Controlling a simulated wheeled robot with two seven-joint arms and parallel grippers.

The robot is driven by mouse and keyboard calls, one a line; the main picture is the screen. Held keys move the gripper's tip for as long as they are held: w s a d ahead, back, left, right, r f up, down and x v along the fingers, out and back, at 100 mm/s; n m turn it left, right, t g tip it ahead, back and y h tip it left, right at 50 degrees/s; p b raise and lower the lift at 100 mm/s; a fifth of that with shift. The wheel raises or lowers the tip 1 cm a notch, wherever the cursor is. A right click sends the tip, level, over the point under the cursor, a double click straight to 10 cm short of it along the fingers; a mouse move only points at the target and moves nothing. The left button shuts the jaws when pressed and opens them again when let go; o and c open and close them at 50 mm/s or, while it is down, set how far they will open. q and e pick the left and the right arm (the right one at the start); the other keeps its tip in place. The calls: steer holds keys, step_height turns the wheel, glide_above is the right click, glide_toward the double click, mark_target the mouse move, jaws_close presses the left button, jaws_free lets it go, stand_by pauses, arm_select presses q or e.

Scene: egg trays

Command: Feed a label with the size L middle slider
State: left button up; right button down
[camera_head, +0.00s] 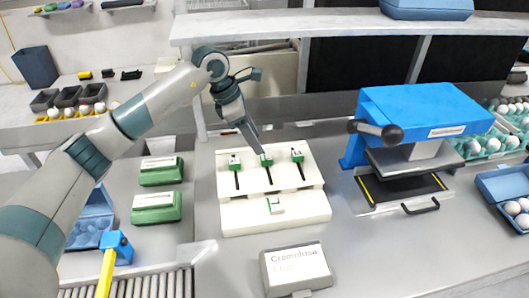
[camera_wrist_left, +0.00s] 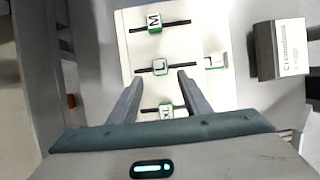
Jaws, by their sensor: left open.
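The white label dispenser (camera_head: 245,215) stands in the middle of the bench, with three green-and-white sliders in dark slots. The middle slider (camera_head: 266,160) is marked L in the left wrist view (camera_wrist_left: 159,68). The slider marked M (camera_wrist_left: 154,21) and the one marked XL (camera_wrist_left: 166,111) are on either side. A green-edged label marked L (camera_wrist_left: 215,62) lies on the dispenser's lower front step. My left gripper (camera_head: 257,149) is open and points down at the middle slider. In the left wrist view the L slider appears between its fingertips; contact cannot be told. My right gripper is out of view.
A blue press (camera_head: 425,108) stands to the right. Two green egg cartons (camera_head: 158,207) lie to the left. A grey box (camera_head: 296,268) with a printed top sits in front. A white shelf (camera_head: 320,24) crosses behind. Bare bench lies between the dispenser and press.

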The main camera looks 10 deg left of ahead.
mark_target(265, 157)
arm_select(q)
steer(key=shift+s, duration=0.1)
steer(key=p+x, duration=0.2)
steer(key=x, duration=0.4)
steer(key=shift+d+p, duration=0.15)
steer(key=shift+p, duration=0.25)
steer(key=shift+d+f, duration=0.2)
steer(key=shift+f, duration=0.5)
steer(key=shift+c, duration=0.6)
jaws_close()
